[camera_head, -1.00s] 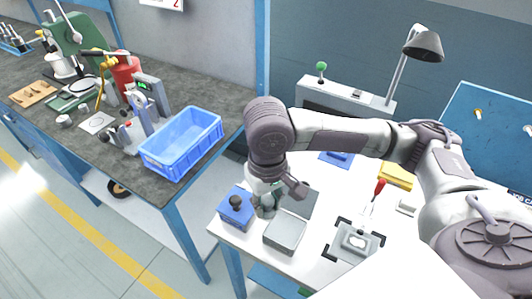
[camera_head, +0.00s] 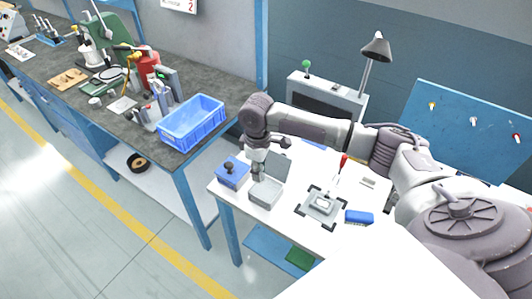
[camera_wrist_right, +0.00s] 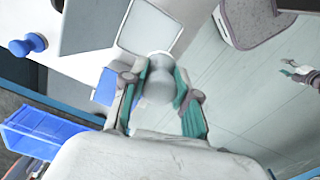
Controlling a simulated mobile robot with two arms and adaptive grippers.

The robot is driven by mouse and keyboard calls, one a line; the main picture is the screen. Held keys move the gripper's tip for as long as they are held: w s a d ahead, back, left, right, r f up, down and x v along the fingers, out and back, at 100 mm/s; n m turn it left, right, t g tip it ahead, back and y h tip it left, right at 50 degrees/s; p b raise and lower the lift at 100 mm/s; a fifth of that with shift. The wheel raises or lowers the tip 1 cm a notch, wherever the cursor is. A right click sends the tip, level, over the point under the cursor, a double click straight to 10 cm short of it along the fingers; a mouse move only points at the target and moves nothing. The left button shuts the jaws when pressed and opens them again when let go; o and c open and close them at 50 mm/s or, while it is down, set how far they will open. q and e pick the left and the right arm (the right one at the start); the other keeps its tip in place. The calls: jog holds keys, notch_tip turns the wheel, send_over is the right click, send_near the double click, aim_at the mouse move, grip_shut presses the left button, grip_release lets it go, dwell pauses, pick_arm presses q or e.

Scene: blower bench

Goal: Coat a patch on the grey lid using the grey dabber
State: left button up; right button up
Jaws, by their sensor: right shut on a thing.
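My right gripper (camera_head: 258,172) hangs over the left side of the open grey box (camera_head: 265,193) on the white table. In the right wrist view its teal-lined fingers (camera_wrist_right: 160,88) are shut on the grey dabber (camera_wrist_right: 157,75), whose rounded knob shows. The dabber's lower end is hard to make out; the pale tray of the box (camera_wrist_right: 152,25) lies beyond it. A light grey plate (camera_head: 324,202), apparently the grey lid, lies flat between black corner marks, apart from the gripper.
A blue block (camera_head: 232,176) with a dark knob stands left of the box. A blue crate (camera_head: 193,122) sits on the left bench. My right arm crosses above the table.

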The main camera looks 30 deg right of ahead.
jog(key=shift+n, duration=0.7)
jog(key=d+f+b, duration=0.1)
jog(key=f, duration=0.1)
jog(key=d+f+b, duration=0.1)
jog(key=b, duration=0.1)
jog(key=f+b, duration=0.2)
jog(key=shift+w+d+f, duration=0.1)
jog(key=shift+d+f, duration=0.25)
jog(key=shift+d, duration=0.05)
jog(key=shift+f+b, duration=0.45)
pick_arm(q)
notch_tip(320, 180, down, 5)
jog(key=s, duration=0.3)
jog(key=shift+a+f, duration=0.15)
jog(key=shift+a, duration=0.05)
jog(key=shift+w+f, duration=0.1)
jog(key=shift+w, duration=0.05)
pick_arm(e)
jog(key=shift+f, duration=0.5)
pick_arm(q)
jog(key=shift+r+p, duration=0.35)
jog(key=shift+r, duration=0.15)
pick_arm(e)
jog(key=shift+f, duration=0.1)
dwell(0.9)
pick_arm(q)
jog(key=shift+r, duration=0.1)
